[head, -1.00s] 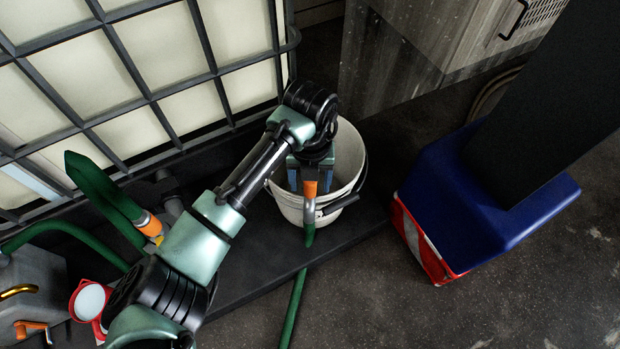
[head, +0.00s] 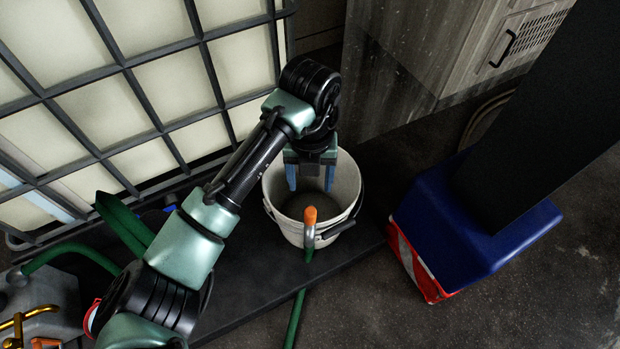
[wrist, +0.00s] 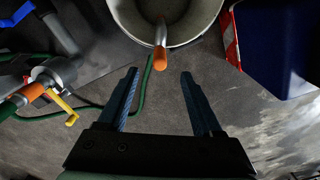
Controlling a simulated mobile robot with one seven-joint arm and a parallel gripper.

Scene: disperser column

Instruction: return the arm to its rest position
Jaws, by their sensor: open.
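My gripper (head: 309,178) has two blue fingers and hangs over the white bucket (head: 350,178) in the head view. In the wrist view my gripper (wrist: 161,74) is open with nothing between its fingers. My arm reaches from the lower left up to the bucket. A hose nozzle with an orange tip (head: 310,216) hangs over the bucket's near rim. The nozzle also shows in the wrist view (wrist: 160,45), ahead of and apart from the fingertips. The bucket (wrist: 198,24) is at the top of that view.
A caged white tank (head: 140,60) stands at the upper left. A blue-based column with a red-and-white striped edge (head: 470,215) stands at right. A green hose (head: 293,320) runs along the floor. A valve with a yellow handle (wrist: 72,118) shows at left in the wrist view. Floor at lower right is clear.

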